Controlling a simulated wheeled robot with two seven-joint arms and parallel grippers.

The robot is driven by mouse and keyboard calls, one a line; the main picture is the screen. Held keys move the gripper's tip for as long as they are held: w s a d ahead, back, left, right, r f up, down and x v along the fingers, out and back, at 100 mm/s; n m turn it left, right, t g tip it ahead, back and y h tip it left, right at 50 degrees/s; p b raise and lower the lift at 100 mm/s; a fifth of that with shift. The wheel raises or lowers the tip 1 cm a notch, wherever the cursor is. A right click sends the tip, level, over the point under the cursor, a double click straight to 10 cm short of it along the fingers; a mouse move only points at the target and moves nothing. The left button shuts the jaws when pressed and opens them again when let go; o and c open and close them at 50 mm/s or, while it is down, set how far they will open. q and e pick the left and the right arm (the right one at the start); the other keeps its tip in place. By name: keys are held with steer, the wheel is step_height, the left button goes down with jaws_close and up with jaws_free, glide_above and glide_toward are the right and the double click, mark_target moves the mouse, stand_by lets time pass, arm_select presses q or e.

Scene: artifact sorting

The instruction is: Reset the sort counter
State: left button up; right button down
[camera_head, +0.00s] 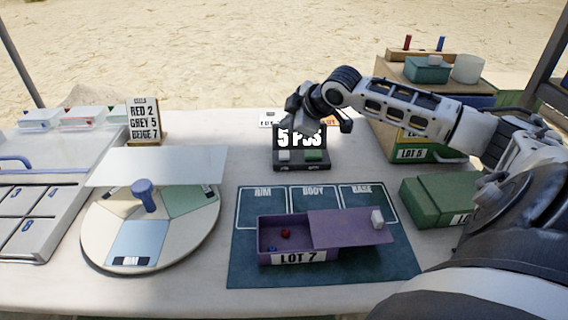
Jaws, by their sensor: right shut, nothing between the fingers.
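The sort counter (287,163) is a small dark device at the back middle of the table. My right gripper (316,122) is shut and empty. It reaches in from the right and hangs over the top of the display, covering part of it. I cannot tell whether it touches the counter. My left gripper is not in view.
A purple LOT 7 box (300,257) with a half-open lid lies on a dark mat (243,268). A round turntable (93,237) and a sign (143,122) are at left. Green boxes (440,197) stand at right. The table between turntable and counter is clear.

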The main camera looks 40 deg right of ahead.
mark_target(288, 155)
step_height(288, 155, down, 3)
steer(key=b, duration=0.3)
steer(key=shift+f, duration=0.35)
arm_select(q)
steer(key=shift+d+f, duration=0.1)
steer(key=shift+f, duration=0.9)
arm_select(e)
steer(key=shift+f, duration=0.95)
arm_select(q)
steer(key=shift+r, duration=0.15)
arm_select(e)
steer(key=shift+f, duration=0.1)
steer(key=shift+f+p, duration=0.25)
steer(key=shift+p, duration=0.1)
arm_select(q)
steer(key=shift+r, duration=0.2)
